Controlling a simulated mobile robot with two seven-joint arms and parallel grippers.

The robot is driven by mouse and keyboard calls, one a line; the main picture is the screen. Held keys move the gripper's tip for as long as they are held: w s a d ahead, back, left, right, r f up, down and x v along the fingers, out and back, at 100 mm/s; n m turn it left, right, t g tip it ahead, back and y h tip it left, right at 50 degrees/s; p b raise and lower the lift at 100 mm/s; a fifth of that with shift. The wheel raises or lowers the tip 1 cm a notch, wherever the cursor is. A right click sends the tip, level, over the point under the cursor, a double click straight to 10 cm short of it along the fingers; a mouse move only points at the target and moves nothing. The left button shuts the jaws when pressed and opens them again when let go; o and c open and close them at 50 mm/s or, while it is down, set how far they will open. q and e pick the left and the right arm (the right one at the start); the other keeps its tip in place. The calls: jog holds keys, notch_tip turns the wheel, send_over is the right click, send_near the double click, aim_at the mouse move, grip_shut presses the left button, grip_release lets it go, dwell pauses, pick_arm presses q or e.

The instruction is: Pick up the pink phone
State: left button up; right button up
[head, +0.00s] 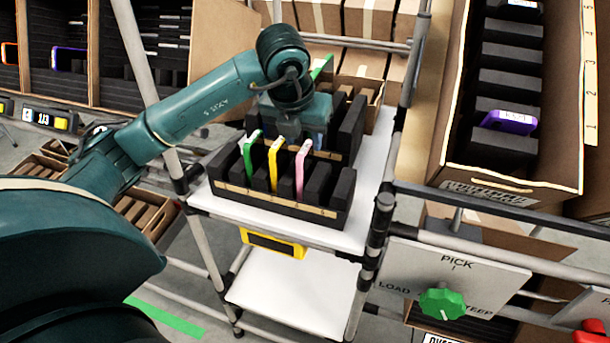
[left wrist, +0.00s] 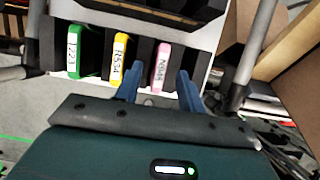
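The pink phone (head: 302,166) stands upright in a slot of a black foam rack (head: 285,205) on the white cart, the rightmost of three phones there. My left gripper (head: 314,136) is just behind and above it in the head view. In the left wrist view the blue fingers of the left gripper (left wrist: 160,73) are apart, and the pink phone (left wrist: 162,58), with a white label, shows between them. I cannot tell whether they touch it. The fingertips are partly hidden in the head view. My right gripper is not in view.
A yellow phone (head: 274,166) and a green phone (head: 250,152) stand left of the pink one. A carton at right holds a purple phone (head: 510,122). Metal cart posts (head: 378,225) stand close on the right. A green knob (head: 441,303) is on a panel.

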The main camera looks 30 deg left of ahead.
aim_at(305, 148)
pick_arm(q)
jog(key=shift+p+x, duration=0.5)
jog(key=shift+x, duration=2.3)
jog(key=shift+s+d, duration=0.15)
jog(key=shift+s, duration=0.05)
jog(key=shift+c, duration=0.2)
grip_shut()
